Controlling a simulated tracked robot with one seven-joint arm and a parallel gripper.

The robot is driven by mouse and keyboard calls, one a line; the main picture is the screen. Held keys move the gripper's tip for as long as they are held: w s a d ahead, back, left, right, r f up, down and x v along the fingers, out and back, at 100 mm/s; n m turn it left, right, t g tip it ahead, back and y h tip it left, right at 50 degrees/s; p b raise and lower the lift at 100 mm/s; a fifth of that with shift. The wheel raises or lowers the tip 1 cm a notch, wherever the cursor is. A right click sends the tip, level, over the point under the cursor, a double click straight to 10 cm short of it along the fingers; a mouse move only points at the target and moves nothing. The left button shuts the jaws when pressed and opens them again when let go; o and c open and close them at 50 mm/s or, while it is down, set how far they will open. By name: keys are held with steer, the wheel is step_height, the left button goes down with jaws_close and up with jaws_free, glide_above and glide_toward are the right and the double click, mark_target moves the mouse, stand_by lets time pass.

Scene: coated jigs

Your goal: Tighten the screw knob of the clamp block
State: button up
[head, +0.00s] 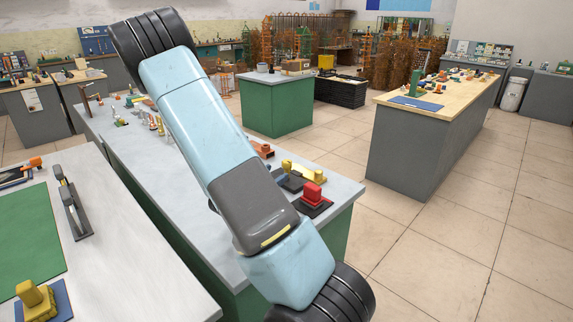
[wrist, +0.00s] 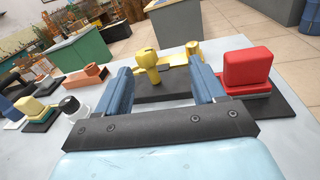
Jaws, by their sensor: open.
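My gripper (wrist: 160,67) is open in the wrist view, its two blue fingers spread apart with nothing held. Between the fingers, and apparently beyond their tips, stands a yellow clamp-like piece (wrist: 149,62) with a rounded, knob-like top, on a dark plate (wrist: 165,88). A yellow bar runs right from it to a short yellow cylinder (wrist: 193,49). I cannot tell for sure which yellow part is the screw knob. In the head view the yellow piece (head: 297,168) shows just right of my arm; my gripper is hidden there.
A red block (wrist: 247,70) on a black pad stands close to the right finger. An orange piece (wrist: 84,77) and a white-and-black cylinder (wrist: 72,107) lie left of the gripper. The grey worktop (head: 343,193) is bare near its right end.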

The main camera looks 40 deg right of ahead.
mark_target(289, 162)
steer(key=shift+w+a+f+n+t, duration=0.15)
steer(key=shift+w+f+n+t, duration=0.6)
steer(key=shift+f+n, duration=0.25)
steer(key=shift+w+f+n+t, duration=0.25)
steer(key=shift+f+n+t, duration=0.05)
steer(key=shift+t, duration=0.05)
steer(key=x, duration=1.3)
steer(key=shift+w+d+f, duration=0.15)
steer(key=shift+d, duration=0.2)
steer(key=shift+c, duration=0.2)
